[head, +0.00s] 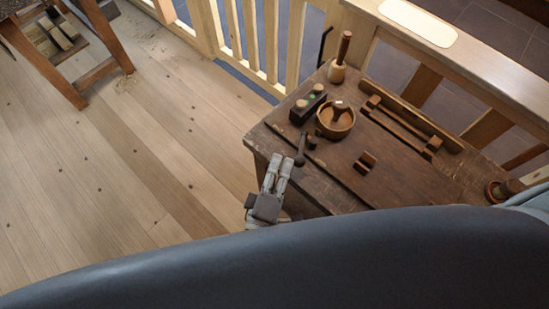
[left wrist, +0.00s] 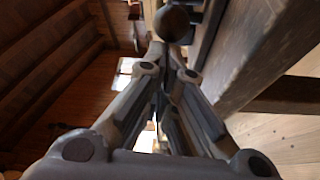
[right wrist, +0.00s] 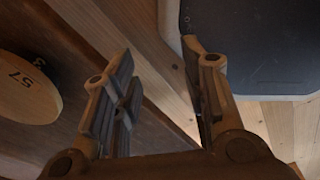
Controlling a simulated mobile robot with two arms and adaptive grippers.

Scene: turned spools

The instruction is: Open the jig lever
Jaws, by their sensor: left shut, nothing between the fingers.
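The jig lever (head: 301,151) is a short dark arm near the left front edge of the workbench. A dark round knob (left wrist: 172,22) shows just beyond my left fingertips in the left wrist view; it looks like the lever's end. My left gripper (head: 283,158) is shut and empty, beside the lever at the bench edge. I cannot tell whether it touches the knob. My right gripper (right wrist: 160,54) is open and empty in the right wrist view, away from the lever. It is hidden in the head view.
A numbered wooden disc (right wrist: 28,88) is near my right gripper. Railings stand behind.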

